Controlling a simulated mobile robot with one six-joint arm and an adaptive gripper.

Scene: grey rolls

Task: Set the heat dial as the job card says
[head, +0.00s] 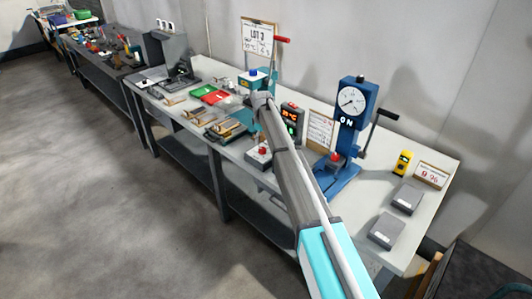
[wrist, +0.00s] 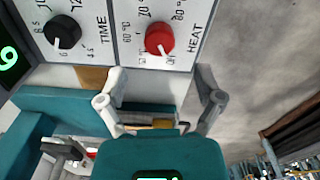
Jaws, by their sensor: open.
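The red heat dial (wrist: 159,38) shows in the wrist view on a white panel marked HEAT. Its white pointer points towards the picture's bottom, near a small mark I cannot read surely. Numbers ring it, tilted or upside down. My gripper (wrist: 162,74) is open and empty, its two fingers just below the dial in the picture, apart from it. In the head view the dial is not distinguishable; my arm covers part of the teal machine (head: 250,84). The job card (head: 258,39) on the wall side reads LOT 3; its smaller temperature and time figures are blurred.
A black TIME dial (wrist: 63,32) sits left of the red one. A dark box with lit digits (head: 291,116) stands right of my arm. A blue press (head: 350,125) with a gauge stands further right. Trays and red and green pieces lie left on the bench.

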